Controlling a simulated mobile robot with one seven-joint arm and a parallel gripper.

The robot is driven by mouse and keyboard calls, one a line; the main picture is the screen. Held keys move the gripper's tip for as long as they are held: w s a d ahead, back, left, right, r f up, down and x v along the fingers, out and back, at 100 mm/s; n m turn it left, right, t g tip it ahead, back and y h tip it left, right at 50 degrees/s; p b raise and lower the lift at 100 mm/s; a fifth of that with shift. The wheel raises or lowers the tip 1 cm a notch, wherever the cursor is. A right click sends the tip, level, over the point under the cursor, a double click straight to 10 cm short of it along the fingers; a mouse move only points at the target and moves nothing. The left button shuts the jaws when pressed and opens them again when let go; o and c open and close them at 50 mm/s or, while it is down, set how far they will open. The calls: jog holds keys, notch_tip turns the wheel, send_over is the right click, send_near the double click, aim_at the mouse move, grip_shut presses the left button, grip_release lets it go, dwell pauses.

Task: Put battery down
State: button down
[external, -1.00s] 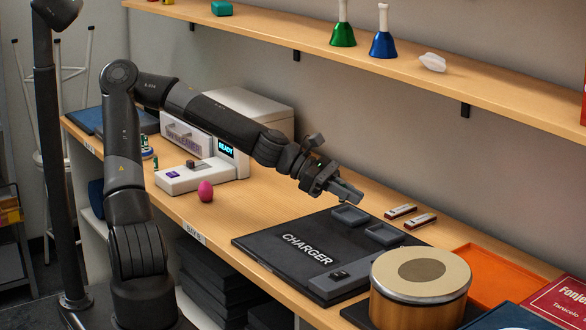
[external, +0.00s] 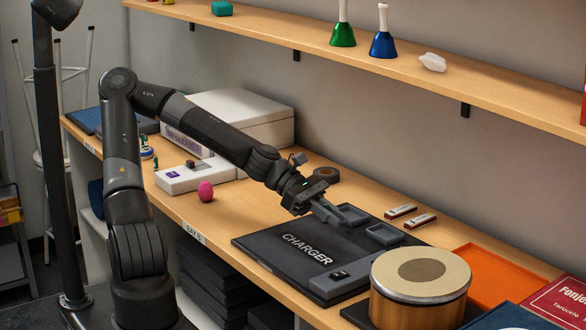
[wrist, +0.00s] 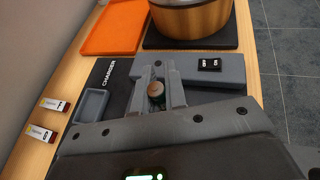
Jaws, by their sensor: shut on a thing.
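My gripper (external: 328,211) is low over the left part of the black charger (external: 275,244), near its left grey bay (external: 352,213). In the wrist view my gripper (wrist: 157,92) is shut on the battery (wrist: 156,91), whose round copper-coloured end shows between the fingers. The battery is too hidden to make out in the external view. The right grey bay (external: 384,234) looks empty. One empty bay (wrist: 90,106) shows left of the fingers in the wrist view. I cannot tell whether the battery touches the charger.
The charger's on/off switch (wrist: 209,65) is at its front right edge. A drum (external: 420,283) and an orange tray (external: 486,276) stand to the right. Two small red-and-white boxes (external: 400,211) lie behind the charger. A pink egg (external: 205,191) sits to the left.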

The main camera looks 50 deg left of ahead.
send_over(332, 244)
notch_tip(332, 244, down, 6)
jog(key=shift+r, duration=0.25)
jog(key=shift+w+f, duration=0.1)
jog(key=shift+f, duration=1.9)
jog(key=shift+f, duration=0.1)
jog(key=c, duration=1.5)
grip_release()
jog(key=v, duration=1.1)
jog(key=shift+a, duration=0.15)
jog(key=shift+o, duration=0.7)
jog(key=shift+a+r, duration=0.3)
jog(key=shift+a, duration=0.05)
